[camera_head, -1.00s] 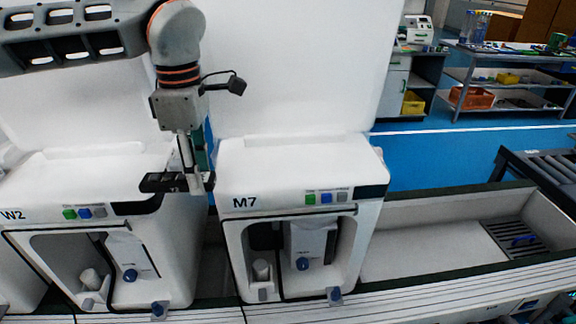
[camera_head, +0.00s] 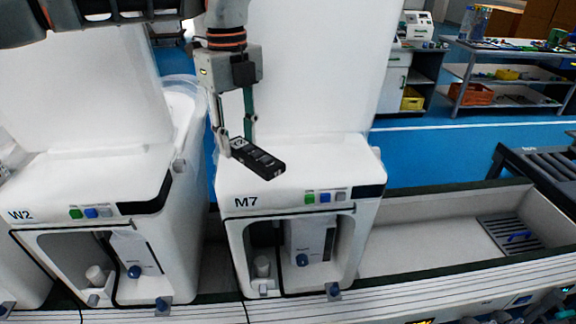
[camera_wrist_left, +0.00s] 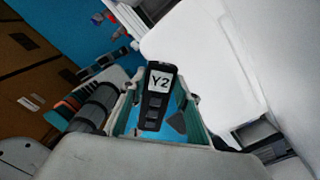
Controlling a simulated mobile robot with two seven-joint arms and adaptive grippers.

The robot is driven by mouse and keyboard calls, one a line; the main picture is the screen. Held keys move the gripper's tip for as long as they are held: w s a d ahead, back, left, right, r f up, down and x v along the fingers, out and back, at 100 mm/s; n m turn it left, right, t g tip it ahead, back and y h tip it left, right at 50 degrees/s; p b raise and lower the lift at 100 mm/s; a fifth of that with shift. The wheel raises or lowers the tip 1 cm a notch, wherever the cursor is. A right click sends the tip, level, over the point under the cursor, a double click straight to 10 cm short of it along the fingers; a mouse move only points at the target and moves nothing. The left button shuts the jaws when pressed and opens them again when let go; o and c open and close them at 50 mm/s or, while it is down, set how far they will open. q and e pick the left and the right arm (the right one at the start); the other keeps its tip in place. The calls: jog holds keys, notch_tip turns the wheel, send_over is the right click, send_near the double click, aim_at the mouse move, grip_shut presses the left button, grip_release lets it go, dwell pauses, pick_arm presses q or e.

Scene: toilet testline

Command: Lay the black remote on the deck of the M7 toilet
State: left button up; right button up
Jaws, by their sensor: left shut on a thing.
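The black remote (camera_head: 257,159) is in my left gripper (camera_head: 238,146), which is shut on one end of it. In the left wrist view the remote (camera_wrist_left: 157,95) shows a white "Y2" label between the fingers (camera_wrist_left: 158,100). In the head view the remote is over the left part of the white deck of the M7 toilet (camera_head: 320,165). Whether it touches the deck cannot be told for sure. The M7 label and coloured buttons are on the toilet's front. My right gripper is not in view.
The W2 toilet (camera_head: 100,180) stands to the left, with a gap between it and M7. The raised white lid (camera_head: 320,70) of M7 stands behind the deck. An open trough with a dark grate (camera_head: 512,235) lies to the right.

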aim_at(257, 178)
pick_arm(q)
jog(key=n, duration=0.1)
jog(key=d+n, duration=0.1)
jog(key=n, duration=0.1)
jog(key=w+r+n, duration=0.1)
jog(key=shift+d+n, duration=0.2)
jog(key=shift+n, duration=0.1)
jog(key=f+n, duration=0.2)
jog(key=f, duration=0.1)
jog(key=d+f+n+p, duration=0.1)
jog(key=f+n, duration=0.1)
jog(key=f, duration=0.1)
jog(key=w+f+n, duration=0.1)
jog(key=f, duration=0.2)
jog(key=shift+d+n, duration=0.15)
jog(key=shift+n, duration=0.25)
jog(key=o, duration=0.7)
jog(key=shift+f, duration=0.15)
jog(key=o, duration=0.4)
jog(key=shift+o, duration=0.2)
